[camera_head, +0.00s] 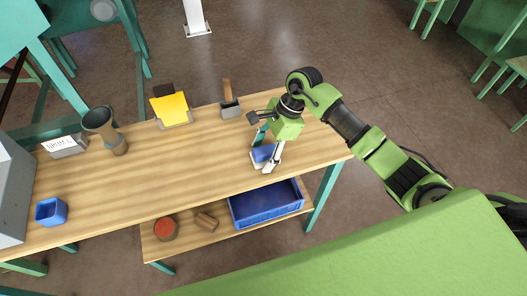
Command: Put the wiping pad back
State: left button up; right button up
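A small blue item (262,152), which may be the wiping pad, is at the right end of the wooden table on a pale tray (257,164). My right gripper (267,148) reaches down over it from the right. A pale finger shows at the right edge of the blue item, and the gripper partly hides it. I cannot tell whether the fingers touch or hold it. My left gripper is not in view.
On the table (190,165) stand a blue cup (51,211), a dark grey vessel (99,121), a yellow card in a holder (171,107) and a wooden-handled tool in a grey holder (229,102). A blue crate (267,204) sits on the lower shelf. The table's middle is clear.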

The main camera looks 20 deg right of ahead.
jog(key=shift+r+p, duration=0.3)
jog(key=shift+p, duration=0.05)
jog(key=b+v, duration=0.2)
jog(key=v, duration=0.9)
jog(key=shift+d+r, duration=0.15)
jog(key=shift+r, duration=0.2)
